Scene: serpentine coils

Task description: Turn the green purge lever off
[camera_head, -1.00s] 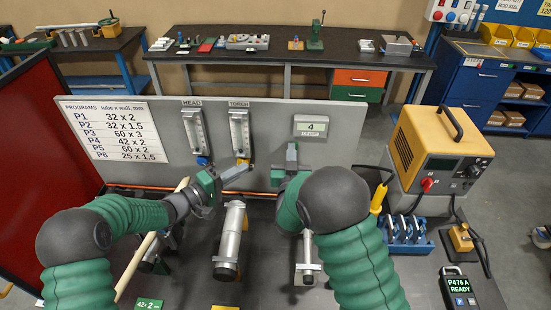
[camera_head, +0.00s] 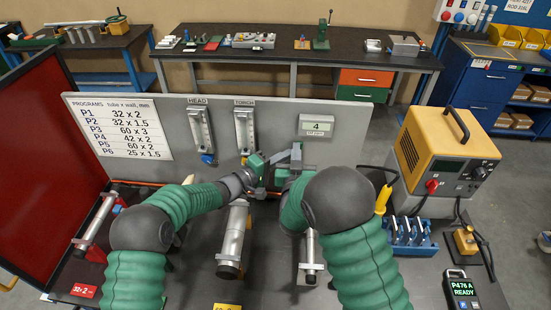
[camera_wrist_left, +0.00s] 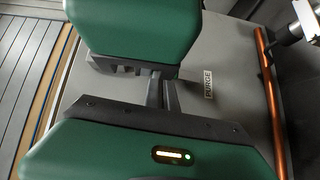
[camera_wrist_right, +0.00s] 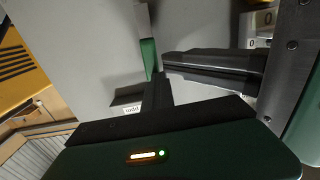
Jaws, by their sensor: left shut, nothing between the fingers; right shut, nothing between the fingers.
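The PURGE label (camera_wrist_left: 208,83) is on the grey panel (camera_wrist_left: 235,50), right of my left gripper's fingers in the left wrist view. A narrow green piece (camera_wrist_right: 149,55), probably the purge lever, stands by the tips of my right gripper (camera_wrist_right: 158,80) in the right wrist view; I cannot tell if they touch. A small upside-down label (camera_wrist_right: 132,109) sits beside it. My left gripper (camera_wrist_left: 160,90) is shut and empty in front of the panel. My right gripper (camera_head: 296,152) is shut and empty, close beside the left. In the head view the grippers hide the lever.
The HEAD flowmeter (camera_head: 200,130) and TORCH flowmeter (camera_head: 245,130) are on the panel, left of the grippers. A display reading 4 (camera_head: 317,125) is to the right. A steel tube (camera_head: 234,235) lies below. A yellow power unit (camera_head: 445,140) stands at right.

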